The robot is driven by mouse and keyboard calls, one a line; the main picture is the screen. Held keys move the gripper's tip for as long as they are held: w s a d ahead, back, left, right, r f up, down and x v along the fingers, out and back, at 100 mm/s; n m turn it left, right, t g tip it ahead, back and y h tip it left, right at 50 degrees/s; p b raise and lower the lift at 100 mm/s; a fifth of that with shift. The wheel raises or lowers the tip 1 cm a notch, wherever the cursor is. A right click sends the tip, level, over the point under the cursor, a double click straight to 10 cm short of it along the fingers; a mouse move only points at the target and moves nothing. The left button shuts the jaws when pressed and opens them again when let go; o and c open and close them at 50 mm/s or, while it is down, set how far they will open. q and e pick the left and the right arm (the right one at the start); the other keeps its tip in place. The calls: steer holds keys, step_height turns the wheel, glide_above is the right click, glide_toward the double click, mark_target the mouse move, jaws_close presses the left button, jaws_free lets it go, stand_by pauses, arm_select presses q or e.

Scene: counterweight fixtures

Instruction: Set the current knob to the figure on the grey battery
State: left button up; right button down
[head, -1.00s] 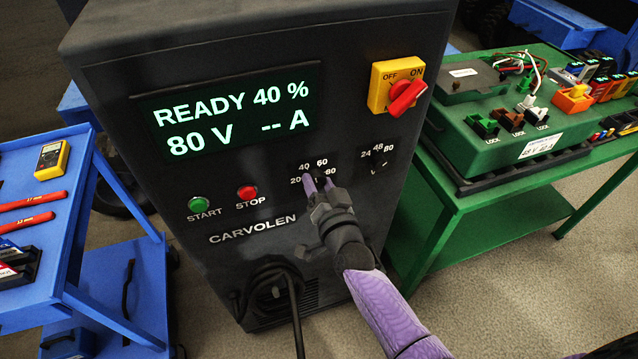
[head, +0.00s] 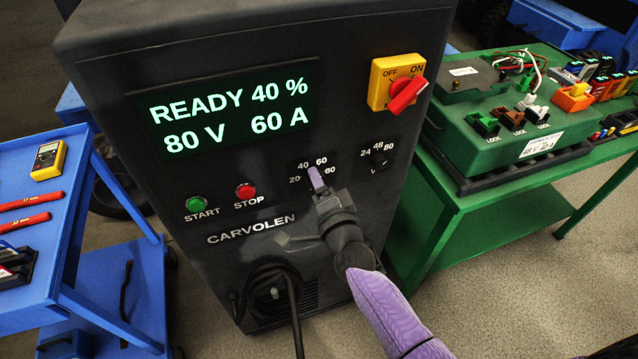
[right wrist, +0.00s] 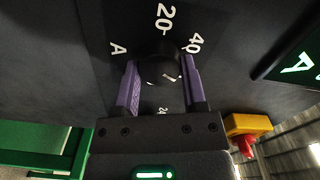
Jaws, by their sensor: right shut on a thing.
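The dark charger has a current knob (right wrist: 161,70) with figures 20, 40, 60 and 80 around it. My right gripper (head: 317,178) is shut on this knob, and in the right wrist view its purple fingers (right wrist: 162,82) stand on either side. The knob is mostly hidden in the head view. The charger's display (head: 232,115) reads READY 40 %, 80 V and 60 A. A green battery box (head: 490,150) on the right has a label (head: 541,146) that seems to read 48 V 40 A. I cannot make out a clearly grey battery. My left gripper is not in view.
The voltage knob (head: 379,159) is just right of the current knob. A red switch (head: 406,95) on a yellow plate is above; green START (head: 197,203) and red STOP (head: 245,191) buttons are left. A blue cart (head: 85,215) and a green table (head: 470,200) flank the charger.

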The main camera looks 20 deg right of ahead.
stand_by(0.4)
steer(key=shift+c, duration=0.7)
jaws_free()
steer(key=shift+s, duration=0.1)
steer(key=s+p, duration=0.1)
steer(key=s, duration=0.8)
steer(key=shift+s+d+p, duration=0.2)
steer(key=shift+s+p, duration=0.15)
steer(key=shift+s, duration=0.05)
